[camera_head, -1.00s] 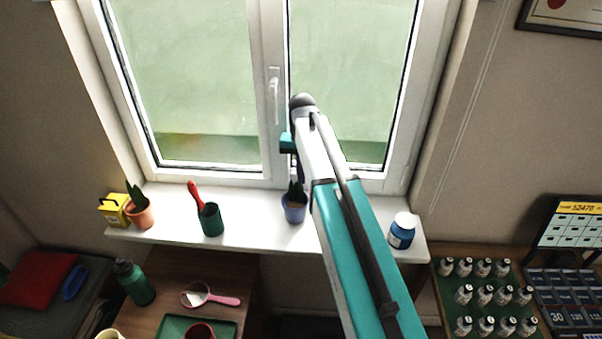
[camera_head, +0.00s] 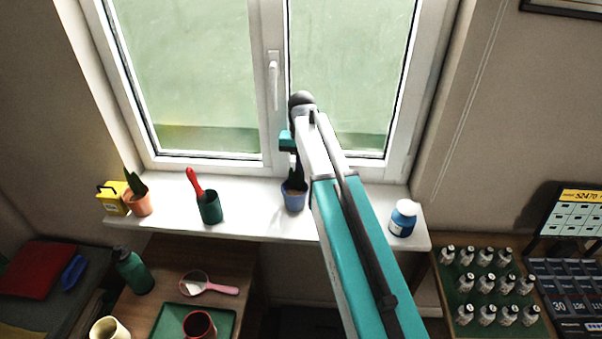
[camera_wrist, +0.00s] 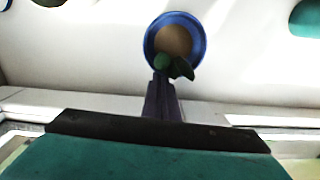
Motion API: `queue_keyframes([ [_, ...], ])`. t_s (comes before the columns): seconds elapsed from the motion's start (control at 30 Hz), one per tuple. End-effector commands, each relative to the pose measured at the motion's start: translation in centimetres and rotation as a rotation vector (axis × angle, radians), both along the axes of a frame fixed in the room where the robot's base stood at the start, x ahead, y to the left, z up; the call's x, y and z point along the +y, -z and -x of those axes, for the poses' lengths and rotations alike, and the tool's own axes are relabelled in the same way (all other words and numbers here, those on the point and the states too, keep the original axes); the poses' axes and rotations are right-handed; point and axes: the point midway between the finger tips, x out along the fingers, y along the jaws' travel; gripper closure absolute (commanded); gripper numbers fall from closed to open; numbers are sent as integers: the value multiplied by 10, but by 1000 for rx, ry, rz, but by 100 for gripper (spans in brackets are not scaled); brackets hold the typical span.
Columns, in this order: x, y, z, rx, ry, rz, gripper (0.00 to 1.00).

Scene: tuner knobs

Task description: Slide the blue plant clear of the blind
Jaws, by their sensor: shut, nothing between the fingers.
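The blue plant is a blue pot (camera_head: 294,199) with brown soil and dark green leaves, upright on the white windowsill (camera_head: 258,222) below the middle of the window. In the wrist view its round blue rim (camera_wrist: 204,38) shows at the top, with the leaves at its lower edge. My gripper (camera_head: 295,168) is shut and empty, pointing down on the window side of the pot, beside the leaves. In the wrist view the shut fingers (camera_wrist: 162,88) reach close to the leaves. I cannot tell whether they touch. No blind is clearly visible.
The window handle (camera_head: 273,80) is above. Bare sill lies either side of the pot.

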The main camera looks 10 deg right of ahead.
Motion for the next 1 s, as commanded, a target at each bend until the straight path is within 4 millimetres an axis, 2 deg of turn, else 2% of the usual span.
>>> queue_keyframes([
  [0.7, 25, 0, 63, 0, -2, 0, 100],
  [1.0, 31, 0, 76, 0, -1, 0, 100],
])
